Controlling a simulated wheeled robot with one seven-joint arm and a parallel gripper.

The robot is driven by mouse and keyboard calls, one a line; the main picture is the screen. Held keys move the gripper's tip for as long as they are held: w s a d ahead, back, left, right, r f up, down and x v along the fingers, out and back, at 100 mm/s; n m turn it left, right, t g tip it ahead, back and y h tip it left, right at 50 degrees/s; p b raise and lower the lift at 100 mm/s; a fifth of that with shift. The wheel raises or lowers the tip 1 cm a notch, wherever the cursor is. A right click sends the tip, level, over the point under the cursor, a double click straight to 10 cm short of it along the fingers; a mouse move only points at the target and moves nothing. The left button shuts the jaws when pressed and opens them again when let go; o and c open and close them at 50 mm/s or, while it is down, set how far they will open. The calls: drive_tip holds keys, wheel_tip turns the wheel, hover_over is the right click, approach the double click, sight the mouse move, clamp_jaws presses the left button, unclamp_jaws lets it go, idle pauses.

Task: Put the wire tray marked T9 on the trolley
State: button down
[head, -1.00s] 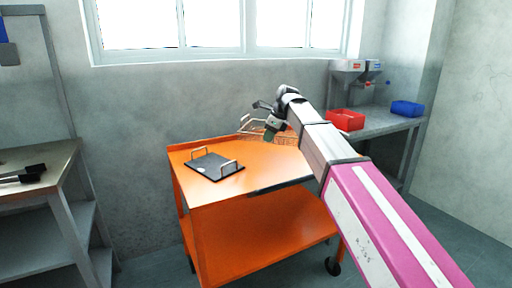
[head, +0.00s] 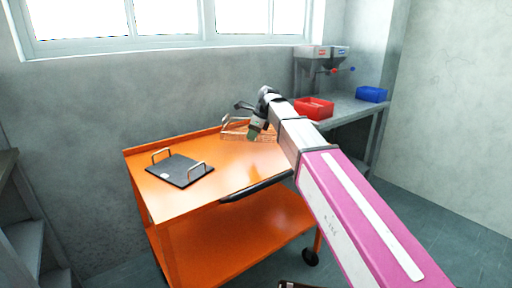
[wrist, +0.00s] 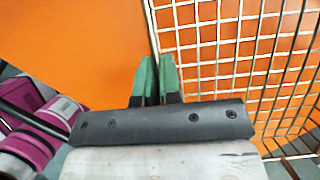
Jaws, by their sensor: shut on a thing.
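The wire tray (head: 233,134) is a pale metal mesh with a raised handle, over the far right part of the orange trolley (head: 215,192). In the wrist view the tray's mesh (wrist: 240,40) fills the right side, with orange surface showing through it. My gripper (head: 253,136) is at the tray's near side. In the wrist view its green fingertips (wrist: 152,62) are closed together on the tray's edge wire. I cannot tell whether the tray rests on the trolley top or hangs just above it. No T9 mark is readable.
A black tray (head: 182,172) with two handles and a white label lies on the trolley's left part. Bare top lies between it and the wire tray. A grey bench behind holds a red bin (head: 314,108) and a blue bin (head: 371,94). The wall stands close behind.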

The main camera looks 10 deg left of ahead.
sight(259, 141)
drive_tip(key=shift+w+d+f, duration=0.3)
drive_tip(key=shift+d+f, duration=0.05)
drive_tip(key=shift+d, duration=0.15)
drive_tip(key=shift+w+d+f, duration=0.25)
drive_tip(key=shift+d+f, duration=0.1)
drive_tip(key=shift+d, duration=0.1)
drive_tip(key=shift+f, duration=1.95)
drive_tip(key=c, duration=1.3)
unclamp_jaws()
drive_tip(key=v, duration=1.2)
